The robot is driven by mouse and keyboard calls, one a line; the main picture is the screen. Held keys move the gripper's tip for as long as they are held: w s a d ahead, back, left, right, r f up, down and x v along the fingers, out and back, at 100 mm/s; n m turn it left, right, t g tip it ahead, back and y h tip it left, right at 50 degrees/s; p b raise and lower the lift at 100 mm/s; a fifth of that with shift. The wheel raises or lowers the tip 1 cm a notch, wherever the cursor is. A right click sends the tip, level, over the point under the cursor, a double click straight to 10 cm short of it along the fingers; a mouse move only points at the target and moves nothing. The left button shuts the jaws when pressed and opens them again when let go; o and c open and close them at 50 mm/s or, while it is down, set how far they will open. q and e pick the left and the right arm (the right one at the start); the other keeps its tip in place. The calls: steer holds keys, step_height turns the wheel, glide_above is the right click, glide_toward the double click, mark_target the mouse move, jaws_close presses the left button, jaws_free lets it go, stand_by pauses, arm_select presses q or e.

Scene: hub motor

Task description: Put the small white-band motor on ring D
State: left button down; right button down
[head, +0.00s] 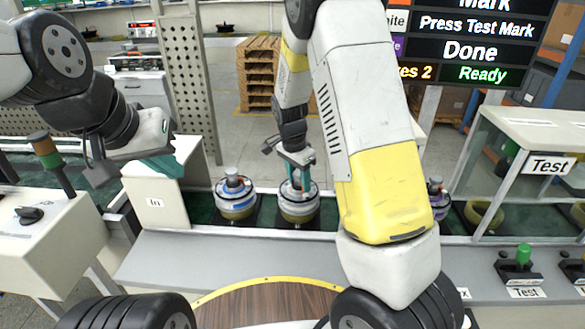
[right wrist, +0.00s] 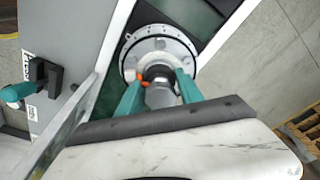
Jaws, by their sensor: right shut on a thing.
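A white-banded motor (head: 298,205) with an olive base stands upright on a dark pad on the conveyor, at the middle of the head view. My right gripper (head: 297,180) points down over it, its teal fingers shut on the motor's narrow upper part. In the right wrist view the motor's round grey-white flange (right wrist: 158,48) shows beyond the fingers (right wrist: 160,82), with an orange spot near its dark centre. My left gripper (head: 165,165) is at the left above the "In" box, apart from any motor; its opening is unclear. I cannot make out ring D.
A blue-banded motor (head: 235,198) stands just left, and a purple-banded one (head: 438,198) right, partly behind my right arm. A glass "Test" enclosure (head: 530,165) stands at right, with an olive ring (head: 484,217) visible inside. A round wooden table (head: 270,302) is in front. The screen (head: 470,45) reads "Ready".

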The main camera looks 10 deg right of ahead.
steer(key=c, duration=0.8)
jaws_free()
steer(key=shift+o, duration=0.2)
steer(key=r, duration=0.3)
steer(key=a+r, duration=0.1)
steer(key=r, duration=0.3)
steer(key=s+r, duration=0.1)
steer(key=r, duration=0.3)
steer(key=shift+a, duration=0.2)
steer(key=shift+s+r, duration=0.15)
steer(key=shift+r, duration=0.5)
steer(key=s+d+r+n+t+y, duration=0.1)
steer(key=s+r+n, duration=0.4)
steer(key=s, duration=0.6)
steer(key=s+d+r+n+t+y, duration=0.2)
steer(key=s+r+n, duration=0.4)
steer(key=s, duration=0.5)
steer(key=shift+s+d+r+n+t+y, duration=0.2)
steer(key=shift+s+d+n+t+y, duration=0.25)
steer(key=shift+t, duration=0.65)
steer(key=shift+d, duration=0.1)
